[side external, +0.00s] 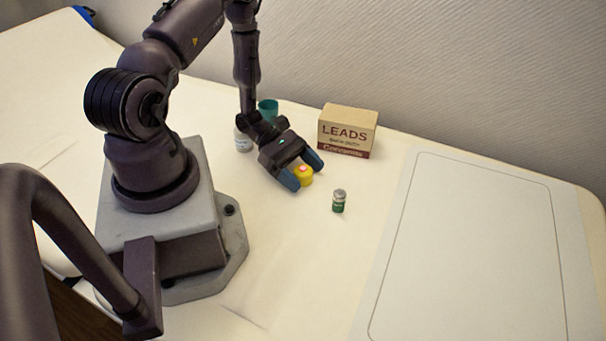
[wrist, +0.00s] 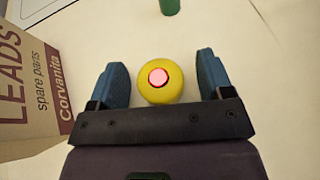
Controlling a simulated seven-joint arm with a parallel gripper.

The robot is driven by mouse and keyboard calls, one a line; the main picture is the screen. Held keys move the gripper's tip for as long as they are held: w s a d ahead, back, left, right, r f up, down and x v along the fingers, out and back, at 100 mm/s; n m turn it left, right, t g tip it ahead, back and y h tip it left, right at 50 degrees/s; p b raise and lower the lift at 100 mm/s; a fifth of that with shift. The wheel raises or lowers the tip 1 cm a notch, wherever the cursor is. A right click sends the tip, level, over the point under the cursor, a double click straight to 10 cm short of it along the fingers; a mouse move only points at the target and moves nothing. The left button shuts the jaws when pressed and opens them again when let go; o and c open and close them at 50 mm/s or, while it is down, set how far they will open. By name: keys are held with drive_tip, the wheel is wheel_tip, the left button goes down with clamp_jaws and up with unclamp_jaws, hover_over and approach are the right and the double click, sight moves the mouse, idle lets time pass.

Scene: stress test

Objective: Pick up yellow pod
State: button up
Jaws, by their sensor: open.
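The yellow pod (side external: 304,177) is a small round yellow piece with a pink-red top, on the cream table in the side external view. In the wrist view the yellow pod (wrist: 160,93) lies between the two blue fingers, with a visible gap on each side. My gripper (side external: 302,171) is open and low at the table, its fingers on either side of the pod. It also shows in the wrist view as my gripper (wrist: 162,88), holding nothing. Whether the fingertips touch the table is hard to tell.
A LEADS box (side external: 347,132) stands behind and right of the pod; in the wrist view the box (wrist: 35,85) is close at left. A small green vial (side external: 339,201) stands to the right. A teal cup (side external: 268,109) and white bottle (side external: 242,140) are behind. A pale mat (side external: 480,250) lies right.

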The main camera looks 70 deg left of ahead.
drive_tip(key=c, duration=1)
drive_tip(key=shift+r, duration=0.1)
